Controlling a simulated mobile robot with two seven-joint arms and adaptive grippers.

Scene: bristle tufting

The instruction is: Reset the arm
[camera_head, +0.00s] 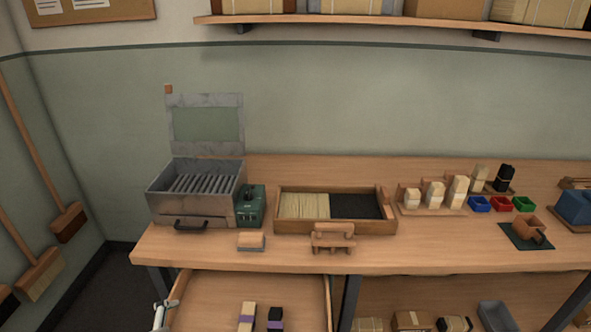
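A small pale grey piece, which looks like part of my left gripper (160,315), shows at the bottom edge of the head view. It is beside the left wall of an open drawer (205,290) under the workbench. Most of it is cut off by the frame, so I cannot tell whether it is open or shut, or whether it touches the drawer. My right gripper is not in view.
On the workbench (400,250) stand an open metal box (190,215), a green unit (251,208), a wooden tray (350,228) of bristles, a wooden stand (333,238) and coloured bins (502,204). The drawer holds two bundles (247,315). Brooms (68,222) hang at left.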

